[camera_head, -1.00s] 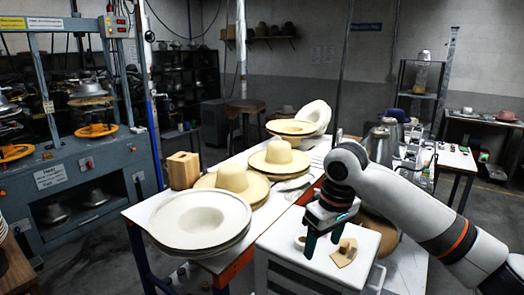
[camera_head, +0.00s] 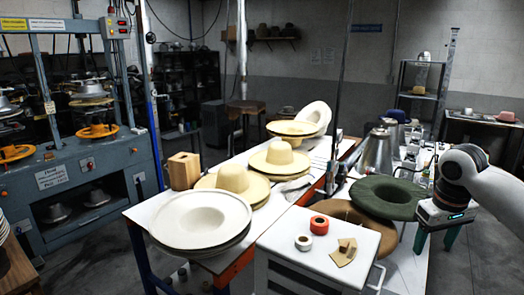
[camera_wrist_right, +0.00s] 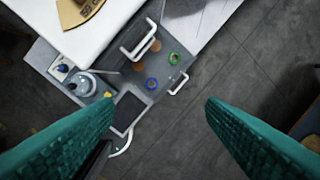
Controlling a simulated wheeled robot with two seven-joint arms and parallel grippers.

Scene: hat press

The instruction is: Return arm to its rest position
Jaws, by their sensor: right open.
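My right gripper (camera_head: 436,242) is at the right side of the head view, beyond the right edge of the white-topped cabinet. Its two green fingers point down and stand apart, with nothing between them. In the right wrist view the open gripper (camera_wrist_right: 160,104) shows its fingers at both sides, with the cabinet side and dark floor below. My right arm comes in from the right edge of the head view. My left gripper is not in view.
The white cabinet top (camera_head: 300,262) bears a red roll (camera_head: 319,225), a white roll (camera_head: 303,243) and beige pieces (camera_head: 345,252). A dark green hat (camera_head: 388,197) lies close left of my gripper, by a brown hat (camera_head: 345,213). Pale hats (camera_head: 200,219) cover the long table.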

